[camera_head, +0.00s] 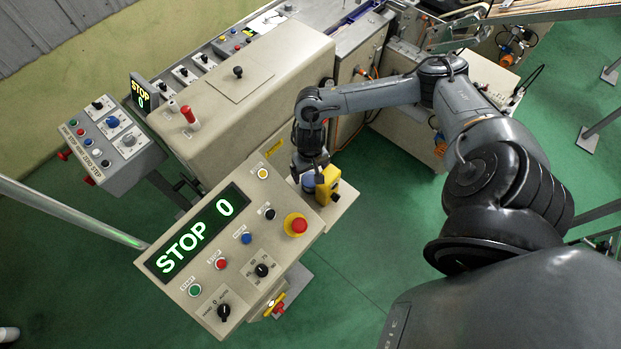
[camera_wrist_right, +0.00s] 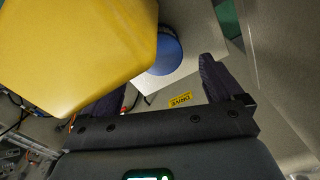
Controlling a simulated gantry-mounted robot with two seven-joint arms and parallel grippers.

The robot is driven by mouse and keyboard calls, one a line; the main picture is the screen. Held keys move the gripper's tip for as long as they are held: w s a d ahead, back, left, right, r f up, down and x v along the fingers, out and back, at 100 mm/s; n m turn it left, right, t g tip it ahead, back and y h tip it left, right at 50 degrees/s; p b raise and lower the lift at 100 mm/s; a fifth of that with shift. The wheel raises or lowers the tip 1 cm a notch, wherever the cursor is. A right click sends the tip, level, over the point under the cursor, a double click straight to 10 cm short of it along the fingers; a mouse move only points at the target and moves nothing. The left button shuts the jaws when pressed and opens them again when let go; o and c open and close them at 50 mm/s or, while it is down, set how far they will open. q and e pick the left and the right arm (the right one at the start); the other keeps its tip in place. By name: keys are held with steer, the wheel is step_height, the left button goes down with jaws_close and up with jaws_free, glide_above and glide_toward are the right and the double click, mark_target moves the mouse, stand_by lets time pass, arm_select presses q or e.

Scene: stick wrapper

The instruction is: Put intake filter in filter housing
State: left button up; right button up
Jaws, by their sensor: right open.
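A yellow block (camera_head: 328,185) stands on the small pale shelf (camera_head: 340,207) beside the control panel. A blue round piece (camera_head: 309,183) sits close beside it on the left. I cannot tell for sure which is the intake filter and which the filter housing. My right gripper (camera_head: 312,172) points down right at these two. In the right wrist view the yellow block (camera_wrist_right: 75,45) looms large and hides part of the left finger. The blue piece (camera_wrist_right: 166,52) shows beyond, between the open fingers (camera_wrist_right: 162,85). Contact cannot be made out. My left gripper is not in view.
The control panel (camera_head: 240,262) with its STOP 0 display and red stop button (camera_head: 296,225) lies just left of the shelf. A beige machine cabinet (camera_head: 240,85) stands behind. Green floor (camera_head: 370,240) is free to the right, below my right arm.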

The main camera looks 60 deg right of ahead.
mark_target(310, 180)
steer(key=shift+s+a+f, duration=0.1)
steer(key=shift+f, duration=1.95)
steer(key=c, duration=1.2)
steer(key=shift+r, duration=0.1)
